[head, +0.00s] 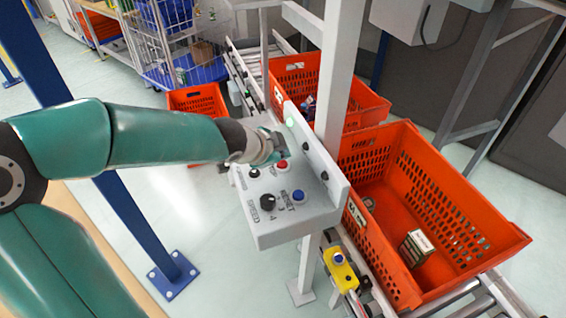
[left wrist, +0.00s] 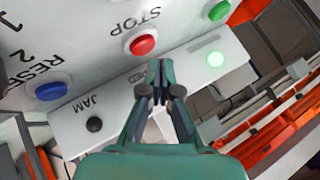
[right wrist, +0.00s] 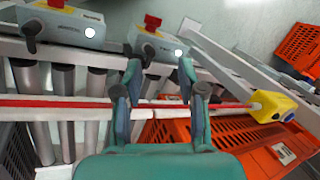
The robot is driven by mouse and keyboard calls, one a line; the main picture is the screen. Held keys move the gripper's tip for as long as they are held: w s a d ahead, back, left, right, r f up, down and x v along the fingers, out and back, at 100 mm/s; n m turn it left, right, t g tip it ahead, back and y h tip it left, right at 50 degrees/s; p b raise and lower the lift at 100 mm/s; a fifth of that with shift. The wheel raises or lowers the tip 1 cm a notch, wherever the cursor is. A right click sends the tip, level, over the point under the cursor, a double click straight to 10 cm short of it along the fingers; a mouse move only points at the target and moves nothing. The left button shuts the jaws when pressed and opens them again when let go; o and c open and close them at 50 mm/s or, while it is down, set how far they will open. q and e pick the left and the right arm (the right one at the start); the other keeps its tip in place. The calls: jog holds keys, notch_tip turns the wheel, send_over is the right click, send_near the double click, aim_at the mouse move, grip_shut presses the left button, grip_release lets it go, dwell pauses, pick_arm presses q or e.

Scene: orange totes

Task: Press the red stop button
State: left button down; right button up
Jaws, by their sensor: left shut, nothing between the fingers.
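The red stop button (head: 282,165) sits on the sloped grey control panel (head: 290,225), beside my left gripper (head: 283,152) in the head view. In the left wrist view the red button (left wrist: 143,45) shows under the word STOP. My left gripper (left wrist: 160,68) is shut and empty, its tips just below and to the right of the button in that picture. The tips look apart from the button; their height over the panel is hard to judge. My right gripper (right wrist: 159,68) is open and empty in the right wrist view, over a conveyor.
The panel also has a blue reset button (head: 298,196), a black speed knob (head: 267,202) and a lit green lamp (head: 290,122). A grey post (head: 338,80) stands behind it. Orange totes (head: 470,205) sit on the conveyor, and a yellow box with a blue button (head: 341,270) is below.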

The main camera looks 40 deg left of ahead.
aim_at(281, 165)
pick_arm(q)
jog(key=shift+f, duration=0.15)
dwell(0.8)
jog(key=shift+f+b, duration=0.25)
jog(key=shift+b, duration=0.25)
jog(key=shift+f+b, duration=0.5)
dwell(0.5)
jog(key=shift+r, duration=0.15)
jog(key=shift+r+p, duration=0.8)
jog(key=shift+p, duration=0.05)
jog(key=shift+r, duration=0.1)
notch_tip(281, 165, up, 5)
jog(key=p, duration=0.4)
jog(key=shift+p, duration=0.35)
dwell(0.5)
